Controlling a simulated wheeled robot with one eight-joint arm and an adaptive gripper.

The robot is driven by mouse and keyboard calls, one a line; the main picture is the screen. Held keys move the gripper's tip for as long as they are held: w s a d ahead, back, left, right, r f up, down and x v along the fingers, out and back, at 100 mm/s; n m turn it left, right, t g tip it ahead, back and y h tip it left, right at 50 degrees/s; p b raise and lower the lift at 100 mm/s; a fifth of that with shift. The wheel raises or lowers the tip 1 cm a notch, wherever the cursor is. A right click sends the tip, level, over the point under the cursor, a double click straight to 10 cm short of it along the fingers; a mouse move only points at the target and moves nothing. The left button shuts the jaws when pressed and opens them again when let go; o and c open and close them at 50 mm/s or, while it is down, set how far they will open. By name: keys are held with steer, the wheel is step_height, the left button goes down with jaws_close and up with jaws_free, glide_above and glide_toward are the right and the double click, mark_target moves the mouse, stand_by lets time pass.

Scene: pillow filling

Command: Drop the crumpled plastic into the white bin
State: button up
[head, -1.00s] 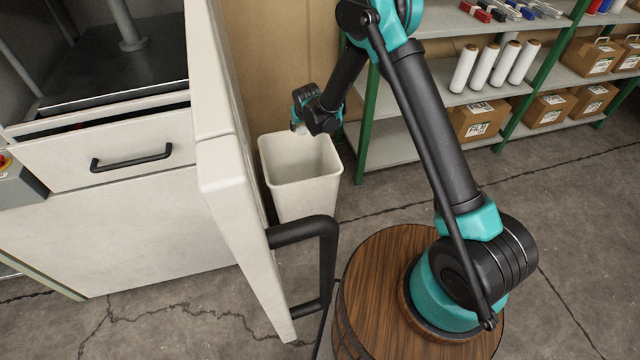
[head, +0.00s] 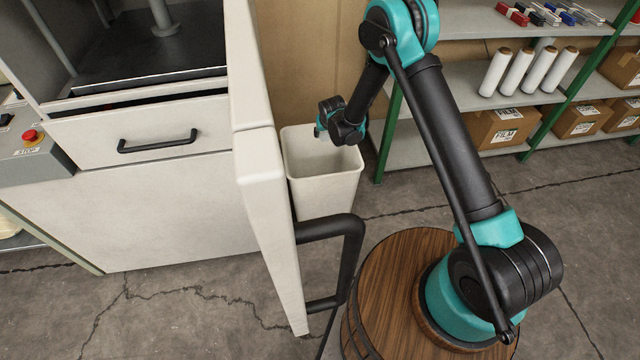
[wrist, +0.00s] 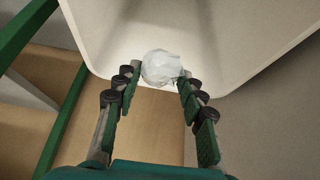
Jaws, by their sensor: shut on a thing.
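The crumpled plastic (wrist: 161,68) is a small whitish ball between my fingertips in the wrist view. My gripper (wrist: 158,80) is shut on it. The white bin (head: 325,185) stands on the floor beside the machine in the head view. In the wrist view the bin (wrist: 225,45) fills the top, and the plastic overlaps its near rim in the picture. In the head view my wrist is above the bin's rim at its back right, and my fingers and the plastic are mostly hidden there.
A white machine door with a black handle (head: 350,260) stands left of the bin. Shelves with green posts (head: 388,130) hold white film rolls (head: 525,72) and cardboard boxes (head: 500,127) on the right. A cardboard-coloured panel is behind the bin.

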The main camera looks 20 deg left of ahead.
steer(key=o, duration=0.8)
steer(key=v, duration=1.2)
